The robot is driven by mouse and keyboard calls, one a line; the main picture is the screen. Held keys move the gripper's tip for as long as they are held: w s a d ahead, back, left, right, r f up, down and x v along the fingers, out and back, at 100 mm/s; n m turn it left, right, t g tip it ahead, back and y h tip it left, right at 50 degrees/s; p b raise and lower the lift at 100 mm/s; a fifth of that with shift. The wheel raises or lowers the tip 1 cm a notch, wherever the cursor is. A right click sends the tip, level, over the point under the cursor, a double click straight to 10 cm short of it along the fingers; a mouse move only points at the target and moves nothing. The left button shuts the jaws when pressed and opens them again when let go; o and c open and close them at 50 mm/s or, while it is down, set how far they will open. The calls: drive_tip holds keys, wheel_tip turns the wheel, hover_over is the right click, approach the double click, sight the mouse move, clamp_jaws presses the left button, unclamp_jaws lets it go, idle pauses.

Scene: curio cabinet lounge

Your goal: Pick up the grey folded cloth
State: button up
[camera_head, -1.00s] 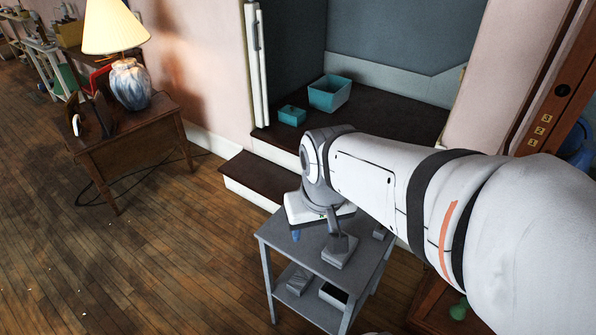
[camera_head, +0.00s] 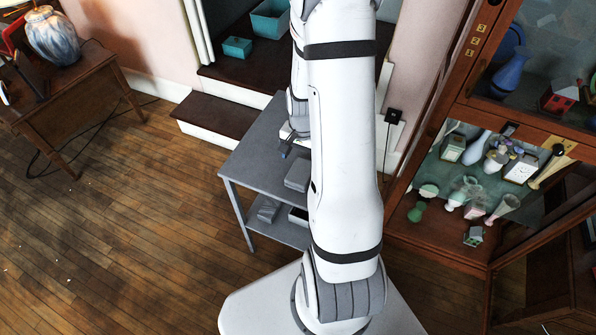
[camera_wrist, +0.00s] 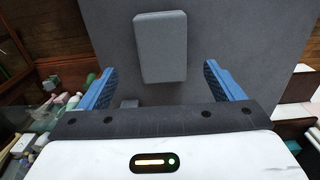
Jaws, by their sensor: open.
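A grey, flat, rounded block that looks like the folded cloth (camera_head: 297,174) lies on the top of a grey side table (camera_head: 252,160). In the wrist view the cloth (camera_wrist: 160,47) lies just ahead of the blue fingertips, roughly centred between them. My gripper (camera_wrist: 158,70) is open and empty, above the table top; its height over the cloth is hard to judge.
The lower shelf holds another grey item (camera_head: 268,210) and a box (camera_head: 298,215). A glass cabinet (camera_head: 440,235) with ornaments stands right; a step (camera_head: 215,115) lies behind.

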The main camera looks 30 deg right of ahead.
sight(301, 171)
drive_tip(key=shift+w+a+f+p, duration=0.1)
drive_tip(key=shift+f+p, duration=0.3)
drive_tip(key=shift+f, duration=3.25)
drive_tip(key=shift+c, duration=0.4)
drive_tip(key=c, duration=1)
drive_tip(key=shift+r, duration=0.1)
wheel_tip(301, 171, up, 10)
drive_tip(key=shift+f, duration=0.1)
drive_tip(key=o, duration=0.4)
drive_tip(key=c, duration=0.7)
